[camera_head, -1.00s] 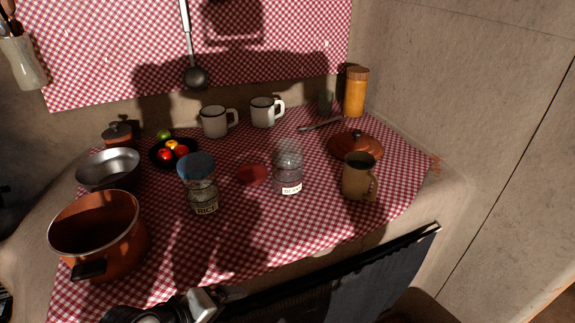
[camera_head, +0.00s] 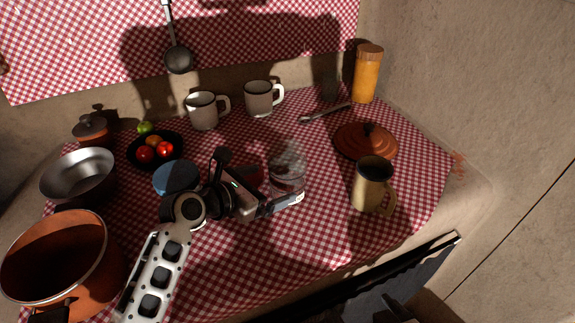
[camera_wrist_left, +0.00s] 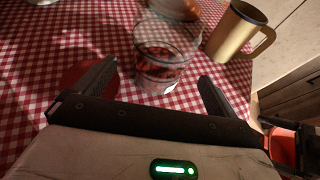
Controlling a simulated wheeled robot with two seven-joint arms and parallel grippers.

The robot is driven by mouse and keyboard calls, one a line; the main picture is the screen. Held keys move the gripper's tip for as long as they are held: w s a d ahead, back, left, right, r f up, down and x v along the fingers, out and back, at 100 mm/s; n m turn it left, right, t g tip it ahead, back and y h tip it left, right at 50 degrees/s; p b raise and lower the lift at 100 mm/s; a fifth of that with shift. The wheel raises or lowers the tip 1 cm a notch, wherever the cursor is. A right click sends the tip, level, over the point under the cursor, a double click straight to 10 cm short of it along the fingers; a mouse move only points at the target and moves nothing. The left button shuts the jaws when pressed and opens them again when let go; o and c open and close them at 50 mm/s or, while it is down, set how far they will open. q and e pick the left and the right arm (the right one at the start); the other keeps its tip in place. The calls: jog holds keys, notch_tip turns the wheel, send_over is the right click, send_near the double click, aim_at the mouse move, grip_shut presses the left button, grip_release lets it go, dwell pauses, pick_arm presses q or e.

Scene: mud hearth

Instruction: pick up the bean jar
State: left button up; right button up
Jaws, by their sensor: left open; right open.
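The bean jar (camera_head: 287,160) is a clear glass jar with a pale label low on its front, standing upright on the checked cloth. In the left wrist view it (camera_wrist_left: 163,50) stands just ahead of my open fingers, a little beyond their tips. My left gripper (camera_head: 262,178) is open and low over the cloth, at the jar's near left side. The wrist view shows nothing held between its fingers (camera_wrist_left: 158,75). Its front finger hides part of the jar's label in the head view. My right gripper (camera_head: 400,310) shows only as a dark part at the bottom edge, well away from the jar.
A tan mug (camera_head: 371,183) stands right of the jar, with a terracotta lid (camera_head: 365,141) behind it. A blue-lidded jar (camera_head: 175,177) is partly hidden by my left arm. A red disc (camera_head: 250,173) lies left of the bean jar. Enamel mugs (camera_head: 262,97) stand behind.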

aim_at(276, 183)
pick_arm(q)
jog(key=x, duration=0.4)
jog(key=b+x, duration=0.1)
jog(key=x, duration=0.1)
jog(key=shift+d+f, duration=0.15)
jog(key=shift+f, duration=0.2)
jog(key=c, duration=1.3)
